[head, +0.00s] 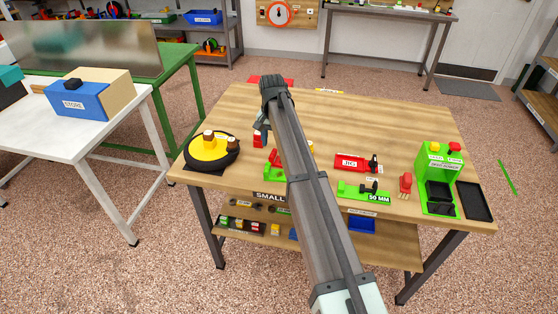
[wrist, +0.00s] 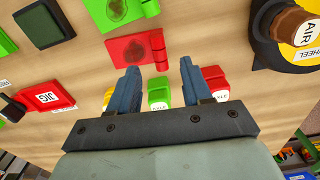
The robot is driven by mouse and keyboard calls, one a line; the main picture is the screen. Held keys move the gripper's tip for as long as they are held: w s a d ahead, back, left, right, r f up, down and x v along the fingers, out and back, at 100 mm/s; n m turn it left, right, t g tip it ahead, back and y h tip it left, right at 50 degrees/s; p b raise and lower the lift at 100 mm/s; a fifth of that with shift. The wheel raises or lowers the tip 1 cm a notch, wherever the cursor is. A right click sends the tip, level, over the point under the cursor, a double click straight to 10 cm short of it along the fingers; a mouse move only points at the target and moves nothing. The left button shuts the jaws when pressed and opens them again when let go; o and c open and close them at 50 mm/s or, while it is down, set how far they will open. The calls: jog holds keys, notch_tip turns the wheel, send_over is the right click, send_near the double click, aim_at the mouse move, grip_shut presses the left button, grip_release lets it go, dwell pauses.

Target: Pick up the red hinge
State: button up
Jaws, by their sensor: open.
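The red hinge (wrist: 130,51) lies flat on the wooden bench in the wrist view, a square plate with a round dark mark and a barrel along its right edge. In the head view the red hinge (head: 273,156) shows only as a small patch beside my arm, which hides the rest. My gripper (wrist: 159,74) is open and empty. Its fingertips stand apart just below the hinge in the wrist picture, over the bench beside it. The gripper also shows in the head view (head: 261,130), small and partly covered by my arm.
A similar green hinge (wrist: 122,10) lies close to the red one. Red (wrist: 216,82) and green (wrist: 158,92) axle blocks sit near the fingers. The wheel turntable (head: 211,163) is to the left in the head view. The red jig (head: 352,162) is to the right.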

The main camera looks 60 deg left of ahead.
aim_at(273, 152)
jog(key=shift+s+f, duration=0.1)
jog(key=shift+f, duration=2.5)
jog(key=shift+c, duration=0.4)
grip_shut()
jog(key=shift+r, duration=0.1)
